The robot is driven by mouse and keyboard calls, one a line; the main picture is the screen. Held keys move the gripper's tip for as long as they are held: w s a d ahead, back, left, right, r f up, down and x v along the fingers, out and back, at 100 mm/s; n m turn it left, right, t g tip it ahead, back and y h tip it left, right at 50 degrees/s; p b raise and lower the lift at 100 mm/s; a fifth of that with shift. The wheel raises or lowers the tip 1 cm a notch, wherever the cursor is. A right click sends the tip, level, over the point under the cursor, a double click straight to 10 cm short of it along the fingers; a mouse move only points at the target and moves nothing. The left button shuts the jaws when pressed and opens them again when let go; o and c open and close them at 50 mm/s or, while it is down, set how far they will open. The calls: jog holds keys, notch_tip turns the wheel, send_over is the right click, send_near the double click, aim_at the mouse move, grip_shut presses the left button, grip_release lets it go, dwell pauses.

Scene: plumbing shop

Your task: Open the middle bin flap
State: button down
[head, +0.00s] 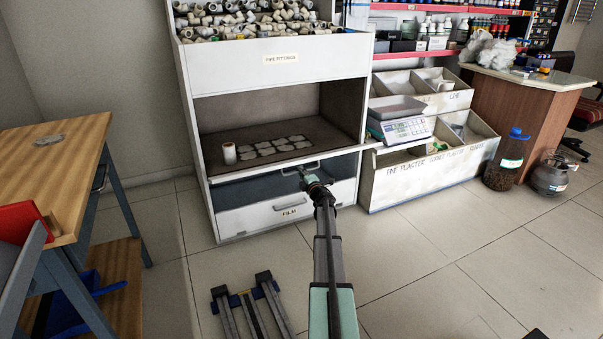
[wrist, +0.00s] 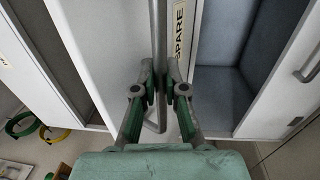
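The white cabinet (head: 258,216) stands ahead in the head view. Its middle bin (head: 255,187) shows a blue-grey interior, also seen in the wrist view (wrist: 222,100); the flap is at least partly open. In the wrist view a long metal handle (wrist: 157,28) runs beside a "SPARE" label (wrist: 179,30). My gripper (wrist: 160,84) has a finger on each side of this handle and looks closed on it; the contact itself is hard to see. In the head view my gripper (head: 305,180) is at the cabinet front and hides part of the handle.
The lower front carries a "FILM" label (head: 289,213). Above are an open shelf (head: 235,165) with small items and a "PIPE FITTINGS" bin (head: 280,60). Plaster bins (head: 400,187) stand right, a wooden table (head: 50,160) left. Floor in front is mostly free.

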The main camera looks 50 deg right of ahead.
jog(key=shift+w+d+r+p, duration=0.1)
jog(key=shift+w+r+p, duration=0.1)
jog(key=shift+r+p, duration=0.35)
jog(key=shift+w+d+r+p, duration=0.1)
jog(key=shift+w+r+p, duration=0.1)
jog(key=shift+r+p, duration=0.35)
jog(key=shift+r, duration=0.1)
jog(key=c, duration=1.5)
grip_release()
jog(key=v, duration=1.2)
